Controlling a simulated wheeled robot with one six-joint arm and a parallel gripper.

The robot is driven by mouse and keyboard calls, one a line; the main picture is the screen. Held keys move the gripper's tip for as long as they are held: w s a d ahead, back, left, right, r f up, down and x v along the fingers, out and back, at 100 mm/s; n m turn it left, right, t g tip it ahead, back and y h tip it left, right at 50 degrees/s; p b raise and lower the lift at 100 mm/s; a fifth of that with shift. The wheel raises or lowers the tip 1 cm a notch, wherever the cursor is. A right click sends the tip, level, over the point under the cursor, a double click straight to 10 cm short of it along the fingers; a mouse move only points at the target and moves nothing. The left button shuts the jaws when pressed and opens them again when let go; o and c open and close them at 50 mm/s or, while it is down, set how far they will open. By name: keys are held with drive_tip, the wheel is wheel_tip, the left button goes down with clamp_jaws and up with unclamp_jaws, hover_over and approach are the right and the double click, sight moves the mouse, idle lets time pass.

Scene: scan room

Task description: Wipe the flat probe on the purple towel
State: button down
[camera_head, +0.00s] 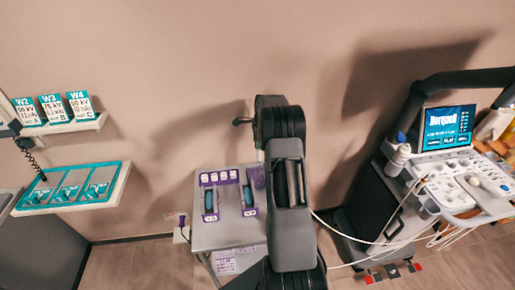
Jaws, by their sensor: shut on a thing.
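My dark arm rises through the middle of the view, and its grey links cover part of the cart. My gripper cannot be made out; it seems hidden behind the arm. I cannot make out the flat probe. A white cable (345,232) runs from behind my arm to the ultrasound machine (455,185) at the right. A purple patch (256,176) on the cart, partly behind my arm, may be the purple towel; I cannot tell. Two purple holders with blue-grey middles, a left one (210,203) and a right one (249,197), are on the cart's top.
The cart (230,232) has a purple-edged strip of white pieces (219,177) at its back. A bottle (398,155) stands beside the ultrasound screen (447,128). Left are a wall shelf with cards (60,127) and a teal-panelled shelf (75,186). Floor left of the cart is clear.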

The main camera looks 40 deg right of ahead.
sight(259, 160)
drive_tip(key=f, duration=0.2)
drive_tip(key=shift+w+a+f, duration=0.1)
drive_tip(key=shift+w+f, duration=0.15)
drive_tip(key=shift+f, duration=0.05)
drive_tip(key=shift+s+f+b, duration=0.1)
drive_tip(key=shift+f+b, duration=0.25)
drive_tip(key=shift+f, duration=0.2)
drive_tip(key=shift+f+b, duration=2)
drive_tip(key=shift+f, duration=1.65)
drive_tip(key=shift+f+b, duration=0.3)
drive_tip(key=shift+f, duration=0.1)
drive_tip(key=shift+d, duration=0.2)
drive_tip(key=shift+s+d, duration=0.3)
drive_tip(key=shift+d, duration=0.35)
drive_tip(key=shift+s+d, duration=0.3)
drive_tip(key=shift+d, duration=0.35)
drive_tip(key=shift+s+d, duration=0.3)
drive_tip(key=shift+d, duration=0.35)
drive_tip(key=shift+a, duration=0.15)
drive_tip(key=shift+w+a, duration=0.3)
drive_tip(key=shift+a, duration=0.35)
drive_tip(key=shift+w+a, duration=0.3)
drive_tip(key=shift+a, duration=0.4)
drive_tip(key=shift+w+a, duration=0.3)
drive_tip(key=shift+a, duration=0.35)
drive_tip(key=shift+s+d+b, duration=0.1)
drive_tip(key=shift+d+b, duration=0.1)
drive_tip(key=shift+b, duration=0.1)
